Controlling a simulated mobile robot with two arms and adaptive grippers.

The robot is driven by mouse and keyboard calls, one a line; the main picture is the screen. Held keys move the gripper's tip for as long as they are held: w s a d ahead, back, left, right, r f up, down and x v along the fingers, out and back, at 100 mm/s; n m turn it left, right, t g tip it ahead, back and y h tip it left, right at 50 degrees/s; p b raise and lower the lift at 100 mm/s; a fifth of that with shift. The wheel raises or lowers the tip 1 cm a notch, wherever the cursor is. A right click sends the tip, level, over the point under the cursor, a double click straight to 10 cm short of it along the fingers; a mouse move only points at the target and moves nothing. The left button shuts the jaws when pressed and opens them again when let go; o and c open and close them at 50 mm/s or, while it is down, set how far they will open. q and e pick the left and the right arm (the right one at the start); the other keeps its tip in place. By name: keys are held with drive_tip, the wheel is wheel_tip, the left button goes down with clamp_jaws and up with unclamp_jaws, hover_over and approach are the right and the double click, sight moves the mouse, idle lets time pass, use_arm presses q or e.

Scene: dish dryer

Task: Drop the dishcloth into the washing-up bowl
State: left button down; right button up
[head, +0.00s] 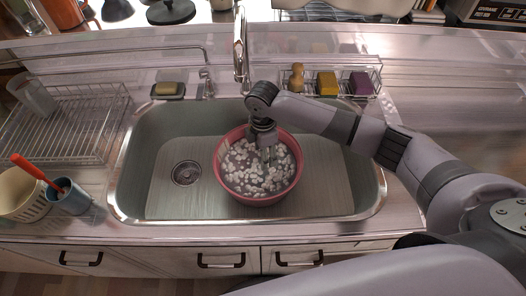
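The washing-up bowl (220,178) is round and pinkish red. It stands in the sink and holds water with white foam. My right gripper (267,156) points down over the back right part of the bowl. Its fingers are small and dark against the foam, so I cannot tell whether they are open or shut. I cannot make out a dishcloth in the gripper, in the bowl or on the counter. My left gripper is not in view.
The steel sink (325,192) has a drain (186,173) left of the bowl. The tap (241,50) rises behind it. A caddy with sponges (327,84) is back right. A wire rack (75,130), blue cup (70,197) and cream colander (20,195) are left.

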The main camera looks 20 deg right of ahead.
drive_tip(key=shift+o, duration=0.5)
drive_tip(key=o, duration=0.6)
wheel_tip(320, 180, up, 6)
drive_tip(key=p, duration=0.6)
drive_tip(key=shift+f, duration=0.25)
